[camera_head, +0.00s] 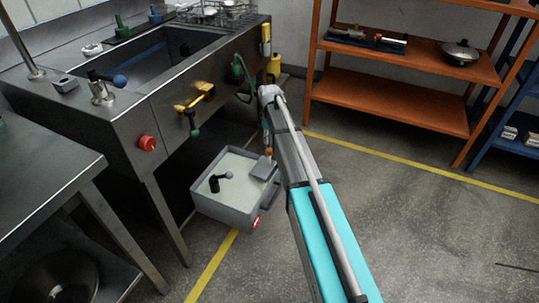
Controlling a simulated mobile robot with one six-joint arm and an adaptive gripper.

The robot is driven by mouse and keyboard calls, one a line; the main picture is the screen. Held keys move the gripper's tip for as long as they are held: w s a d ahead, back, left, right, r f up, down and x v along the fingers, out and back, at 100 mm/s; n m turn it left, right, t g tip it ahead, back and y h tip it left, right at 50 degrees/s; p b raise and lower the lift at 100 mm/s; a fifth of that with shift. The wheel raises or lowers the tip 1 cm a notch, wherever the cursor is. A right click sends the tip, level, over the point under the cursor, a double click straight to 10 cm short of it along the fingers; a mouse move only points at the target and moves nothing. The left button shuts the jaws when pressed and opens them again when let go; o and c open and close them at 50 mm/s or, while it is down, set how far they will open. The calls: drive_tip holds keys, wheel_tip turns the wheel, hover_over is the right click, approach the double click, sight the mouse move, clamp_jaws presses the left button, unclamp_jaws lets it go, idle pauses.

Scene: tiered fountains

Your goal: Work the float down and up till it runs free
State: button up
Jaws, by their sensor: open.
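A grey open-topped tank (223,208) with a pale inside hangs or stands low beside the sink unit. In it a dark upright piece (214,184) carries a short arm with a small dark ball (227,174), which looks like the float. A grey block (264,168) sits at the tank's right rim. My arm comes in from the bottom right, and its end reaches down by the tank's back right corner. My gripper (268,151) is small and partly hidden there, apart from the float, with nothing seen in it.
A steel table (40,165) is at left, an orange shelf (395,95) at back right.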

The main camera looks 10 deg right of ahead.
sight(270, 150)
drive_tip(key=shift+f+b, duration=3.55)
drive_tip(key=shift+f, duration=0.3)
clamp_jaws()
